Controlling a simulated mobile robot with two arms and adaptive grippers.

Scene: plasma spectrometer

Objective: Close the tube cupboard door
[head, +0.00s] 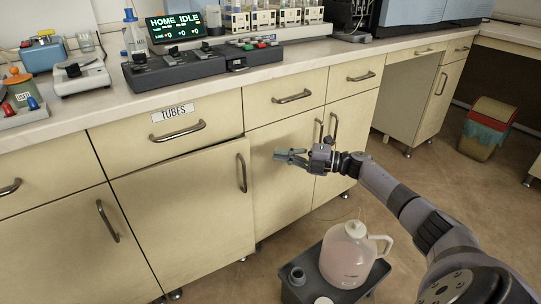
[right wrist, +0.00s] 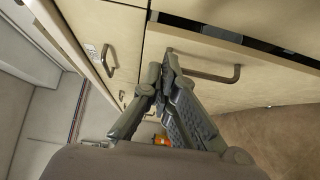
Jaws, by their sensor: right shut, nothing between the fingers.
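The tube cupboard door (head: 180,215) is the cream door below the drawer labelled TUBES (head: 175,113) in the head view. It stands slightly ajar, with a thin dark gap along its top edge. Its vertical handle (head: 241,173) is near its right edge. The right wrist view shows this handle (right wrist: 215,75) lying crosswise, with a dark gap beside the door edge. My right gripper (head: 289,156) is shut and empty, to the right of the door handle in the head view. Its fingertips (right wrist: 168,70) appear near the handle; contact cannot be told. My left gripper is out of view.
A black stand (head: 298,292) with a pinkish jug (head: 347,255) is on the floor below my right arm. The worktop (head: 80,110) above carries instruments. A neighbouring cupboard door (head: 285,180) is to the right. A bin (head: 485,128) stands at the far right. Open floor lies around.

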